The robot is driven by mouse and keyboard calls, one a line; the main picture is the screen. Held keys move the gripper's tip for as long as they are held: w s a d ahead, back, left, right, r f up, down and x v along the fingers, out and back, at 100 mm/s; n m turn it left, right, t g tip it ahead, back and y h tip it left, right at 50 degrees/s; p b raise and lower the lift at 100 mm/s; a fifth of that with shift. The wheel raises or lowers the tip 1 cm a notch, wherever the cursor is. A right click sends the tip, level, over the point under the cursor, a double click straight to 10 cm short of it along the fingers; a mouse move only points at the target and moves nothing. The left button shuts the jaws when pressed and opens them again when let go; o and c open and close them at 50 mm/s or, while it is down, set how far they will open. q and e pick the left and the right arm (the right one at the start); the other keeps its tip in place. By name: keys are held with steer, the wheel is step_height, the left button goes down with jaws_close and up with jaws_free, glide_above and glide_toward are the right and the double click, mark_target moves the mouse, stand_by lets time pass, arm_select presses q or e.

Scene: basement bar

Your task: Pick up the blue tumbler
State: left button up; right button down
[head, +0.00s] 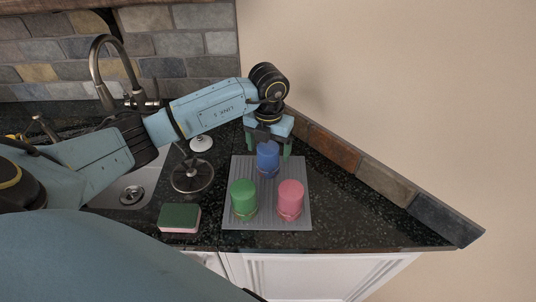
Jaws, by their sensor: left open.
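The blue tumbler (267,157) stands on the grey ribbed mat (301,215), at its far side. A green tumbler (243,194) and a pink tumbler (290,194) stand on the mat in front of it, to the left and right. My left gripper (268,150) points down at the blue tumbler from behind it. Its green fingers are apart, one on each side of the tumbler. The tumbler hides part of the gripper, and I cannot tell whether the fingers touch it. My right gripper is not in view.
A green and pink sponge (179,217) lies on the dark counter left of the mat. A stone-tiled ledge runs along the right wall. Bare counter lies right of the mat.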

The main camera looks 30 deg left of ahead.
arm_select(q)
step_height(320, 180, down, 4)
steer(key=shift+w+a+f, duration=0.1)
steer(key=shift+f, duration=0.15)
steer(key=shift+c, duration=0.3)
steer(key=shift+r, duration=0.1)
steer(key=c, duration=1)
